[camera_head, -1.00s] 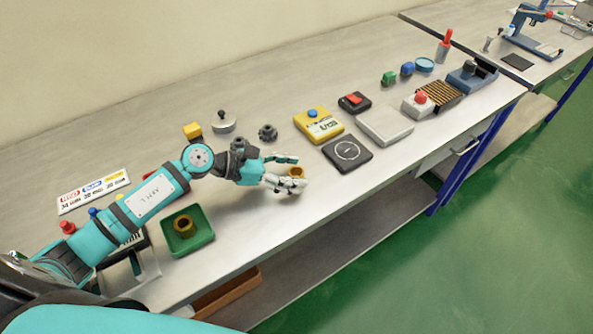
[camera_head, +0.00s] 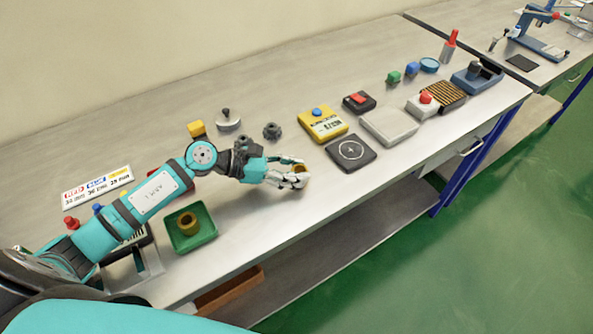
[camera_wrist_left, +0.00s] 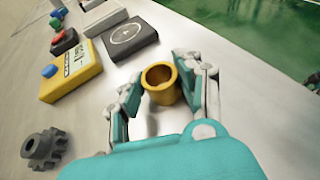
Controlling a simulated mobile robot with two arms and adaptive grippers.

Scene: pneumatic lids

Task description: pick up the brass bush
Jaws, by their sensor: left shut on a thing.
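The brass bush (camera_wrist_left: 160,82) is a short hollow brass ring with its open end up, between the fingers of my left gripper (camera_wrist_left: 158,86) in the left wrist view. In the head view my left gripper (camera_head: 296,176) is shut on the bush (camera_head: 300,168), near the front edge of the bench, and its fingers partly cover it. Whether the bush touches the bench top is hard to tell. A second brass bush (camera_head: 187,222) stands in a green tray (camera_head: 207,236) left of the gripper.
A black square pad with a round mark (camera_head: 351,152) lies right of the gripper, with a yellow meter (camera_head: 323,124) behind it. A dark gear (camera_head: 272,131) and a lidded grey part (camera_head: 228,120) stand behind the arm. Bare bench lies between gripper and front edge.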

